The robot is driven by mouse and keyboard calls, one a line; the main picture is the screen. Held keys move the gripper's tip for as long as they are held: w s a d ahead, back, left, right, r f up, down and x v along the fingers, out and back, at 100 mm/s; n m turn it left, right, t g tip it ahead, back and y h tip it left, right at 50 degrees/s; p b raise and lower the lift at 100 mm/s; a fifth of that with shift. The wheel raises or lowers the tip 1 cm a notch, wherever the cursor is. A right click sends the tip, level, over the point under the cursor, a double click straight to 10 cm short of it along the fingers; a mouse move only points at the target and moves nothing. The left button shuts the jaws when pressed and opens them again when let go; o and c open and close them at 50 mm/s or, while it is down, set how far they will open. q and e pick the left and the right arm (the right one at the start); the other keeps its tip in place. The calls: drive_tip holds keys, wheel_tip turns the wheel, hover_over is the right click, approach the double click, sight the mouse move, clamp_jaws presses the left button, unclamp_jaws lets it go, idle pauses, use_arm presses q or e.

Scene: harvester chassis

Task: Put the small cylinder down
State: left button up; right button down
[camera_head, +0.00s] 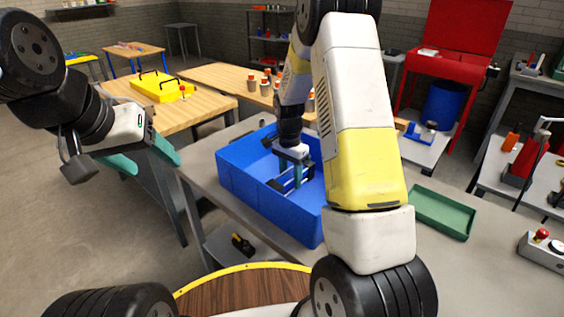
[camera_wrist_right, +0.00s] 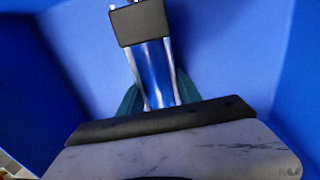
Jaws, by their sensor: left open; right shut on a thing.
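The small cylinder (camera_wrist_right: 155,70) shows in the right wrist view, with a black end block, metal rods and a shiny body reflecting blue. My right gripper (camera_head: 297,178) reaches down inside the blue bin (camera_head: 250,185) in the head view. Its teal fingers are shut on the cylinder, one on either side, and partly hidden behind the wrist housing. Blue bin walls surround the cylinder in the wrist view. I cannot tell whether it touches the bin floor. My left gripper (camera_head: 146,160) is open and empty, left of the bin and apart from it.
The blue bin stands on a grey table, partly hidden by my right arm. A green tray (camera_head: 443,212) lies to the right. A red cabinet (camera_head: 455,40) is at back right.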

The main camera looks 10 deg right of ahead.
sight(289, 173)
drive_tip(key=c, duration=0.8)
unclamp_jaws()
drive_tip(key=shift+f, duration=0.1)
drive_tip(key=shift+c, duration=0.2)
wheel_tip(289, 173, up, 12)
drive_tip(key=s+r+n+t+y, duration=0.25)
drive_tip(key=s+r+n, duration=0.25)
drive_tip(key=s+r, duration=0.55)
drive_tip(key=s+a+r+n+t, duration=0.1)
drive_tip(key=s+r+n+t, duration=0.1)
drive_tip(key=s, duration=0.5)
drive_tip(key=s+a+r+n+t, duration=0.1)
drive_tip(key=s+r+n+t, duration=0.1)
drive_tip(key=s, duration=0.5)
drive_tip(key=shift+r+n, duration=0.65)
drive_tip(key=shift+n, duration=0.45)
drive_tip(key=shift+a+t, duration=0.1)
drive_tip(key=shift+t, duration=0.15)
